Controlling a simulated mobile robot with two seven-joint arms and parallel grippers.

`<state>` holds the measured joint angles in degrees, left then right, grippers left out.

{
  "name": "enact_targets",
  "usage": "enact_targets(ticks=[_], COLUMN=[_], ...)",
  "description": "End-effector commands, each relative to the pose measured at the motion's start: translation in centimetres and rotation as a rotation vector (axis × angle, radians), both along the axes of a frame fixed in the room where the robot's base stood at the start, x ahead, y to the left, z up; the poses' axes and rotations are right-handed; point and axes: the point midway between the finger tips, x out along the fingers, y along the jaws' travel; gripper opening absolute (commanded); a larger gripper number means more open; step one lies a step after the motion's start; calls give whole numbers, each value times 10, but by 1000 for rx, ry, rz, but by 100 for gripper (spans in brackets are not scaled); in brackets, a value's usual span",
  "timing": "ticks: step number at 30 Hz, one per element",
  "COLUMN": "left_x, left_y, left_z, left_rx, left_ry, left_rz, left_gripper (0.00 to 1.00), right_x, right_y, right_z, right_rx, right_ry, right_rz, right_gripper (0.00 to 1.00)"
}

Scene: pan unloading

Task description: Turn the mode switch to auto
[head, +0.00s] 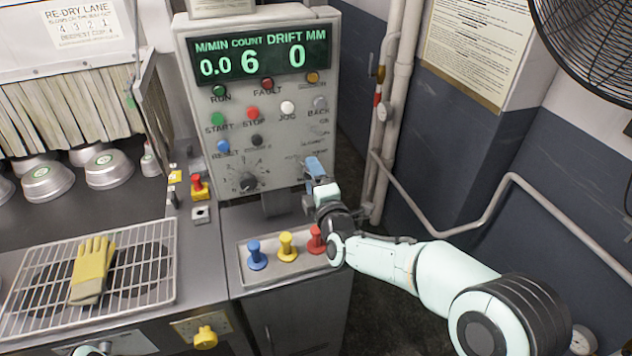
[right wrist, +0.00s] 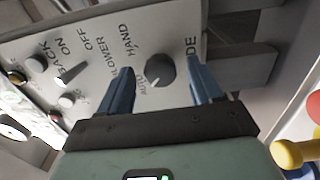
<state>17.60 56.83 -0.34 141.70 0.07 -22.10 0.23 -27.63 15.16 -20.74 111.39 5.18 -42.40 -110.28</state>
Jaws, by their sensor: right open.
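The mode switch (right wrist: 160,70) is a round dark knob on the grey control panel (head: 270,120). In the right wrist view it lies between the open fingers of my right gripper (right wrist: 156,82), near their tips. A small pale mark shows at the knob's lower-left edge, close to lettering that seems to read AUTO. The word HAND stands to its upper left. In the head view my right gripper (head: 314,168) is at the panel's lower right and hides the knob. I cannot tell whether the fingers touch it.
A larger dial (head: 248,181) sits left of my right gripper. Below are blue (head: 256,254), yellow (head: 286,246) and red (head: 316,238) handles in a tray. A red emergency button (head: 198,186) stands on the bench. A pipe (head: 384,110) runs right of the panel.

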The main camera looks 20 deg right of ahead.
Motion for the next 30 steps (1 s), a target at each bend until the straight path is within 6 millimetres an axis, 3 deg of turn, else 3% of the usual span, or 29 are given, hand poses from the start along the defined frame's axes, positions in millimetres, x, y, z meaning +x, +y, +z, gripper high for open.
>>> enact_targets(ticks=[5,18,24,30], left_x=[-3,-11,-11,-11], left_y=[0,0,0,0], left_z=[-6,-19,-19,-19], left_rx=[0,0,0,0], left_ry=[3,12,12,12], left_rz=[0,0,0,0], left_gripper=[43,43,43,43], right_x=[-17,-110,-130,-134], right_y=[-1,-4,-5,-4], right_z=[0,0,0,0], right_rx=[4,2,1,0], right_ry=[-1,-2,-1,0], right_rz=[0,0,0,0], right_gripper=[65,65,65,65])
